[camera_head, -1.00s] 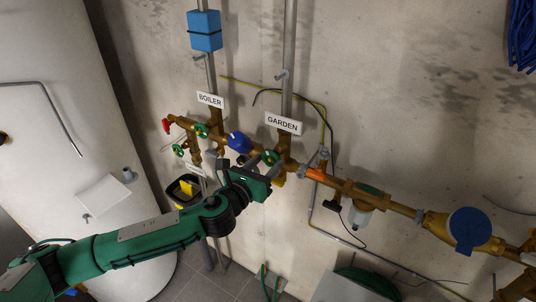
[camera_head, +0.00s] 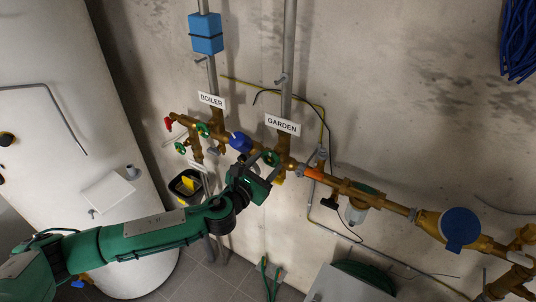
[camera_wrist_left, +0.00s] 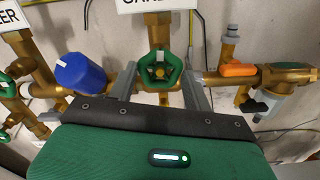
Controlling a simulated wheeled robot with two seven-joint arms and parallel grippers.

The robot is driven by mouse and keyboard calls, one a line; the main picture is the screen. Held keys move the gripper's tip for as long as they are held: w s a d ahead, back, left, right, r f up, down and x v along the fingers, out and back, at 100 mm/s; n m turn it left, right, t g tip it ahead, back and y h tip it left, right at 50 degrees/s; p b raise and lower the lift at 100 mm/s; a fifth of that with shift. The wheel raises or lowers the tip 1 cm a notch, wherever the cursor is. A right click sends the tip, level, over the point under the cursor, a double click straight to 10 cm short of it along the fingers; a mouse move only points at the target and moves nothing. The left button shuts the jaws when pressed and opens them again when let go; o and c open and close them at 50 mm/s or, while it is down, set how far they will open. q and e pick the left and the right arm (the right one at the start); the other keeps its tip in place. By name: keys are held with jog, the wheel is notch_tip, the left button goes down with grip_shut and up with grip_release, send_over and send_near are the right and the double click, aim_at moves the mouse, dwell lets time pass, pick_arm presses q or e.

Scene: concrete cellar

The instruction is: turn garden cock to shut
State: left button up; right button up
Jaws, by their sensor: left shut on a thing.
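The garden cock is a green handwheel (camera_wrist_left: 158,70) on a brass valve below the white GARDEN sign (camera_head: 283,124). In the left wrist view it sits between the two grey fingers of my left gripper (camera_wrist_left: 160,85). In the head view the handwheel (camera_head: 270,158) shows just above my left gripper (camera_head: 262,170), which is partly hidden by its own wrist. My left gripper is shut on the handwheel, with one finger on either side of it. My right gripper is not in view.
A blue cap (camera_head: 240,142) is left of the garden cock, and an orange lever (camera_head: 314,173) is right of it. The BOILER sign (camera_head: 211,100) and more green handwheels (camera_head: 203,130) are further left.

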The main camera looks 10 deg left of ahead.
pick_arm(q)
jog(key=shift+m, duration=0.3)
jog(key=shift+r+m+p, duration=0.15)
jog(key=shift+m+p, duration=0.35)
jog(key=shift+p, duration=0.35)
jog(key=shift+m+p, duration=0.35)
jog(key=shift+m, duration=0.15)
jog(key=shift+f+m, duration=0.2)
jog(key=shift+m, duration=1.1)
jog(key=m, duration=0.4)
jog(key=shift+m, duration=0.3)
